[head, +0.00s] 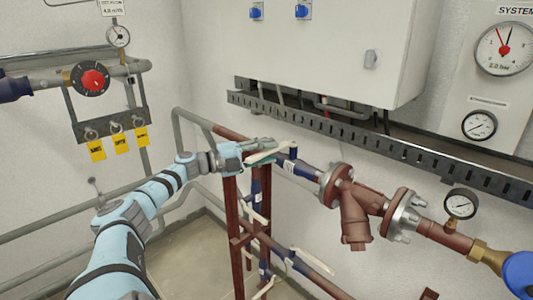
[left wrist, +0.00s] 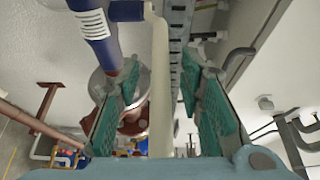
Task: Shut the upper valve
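The upper valve's cream lever (head: 268,154) lies along the upper pipe, beside a dark blue sleeve (head: 293,165). My left gripper (head: 262,148) is at this lever. In the left wrist view the lever (left wrist: 159,85) runs between the two green-padded fingers of my left gripper (left wrist: 160,80). The fingers are spread, with visible gaps on both sides of the lever. The valve body is mostly hidden behind my gripper in the head view. The labelled blue sleeve (left wrist: 91,22) shows at upper left in the left wrist view. My right gripper is out of view.
A lower pipe carries another cream lever (head: 312,260). Reddish posts (head: 234,235) stand below my gripper. A flanged strainer (head: 357,212) and a gauge (head: 461,204) sit to the right. A perforated cable tray (head: 380,146) and a grey cabinet (head: 330,45) are above.

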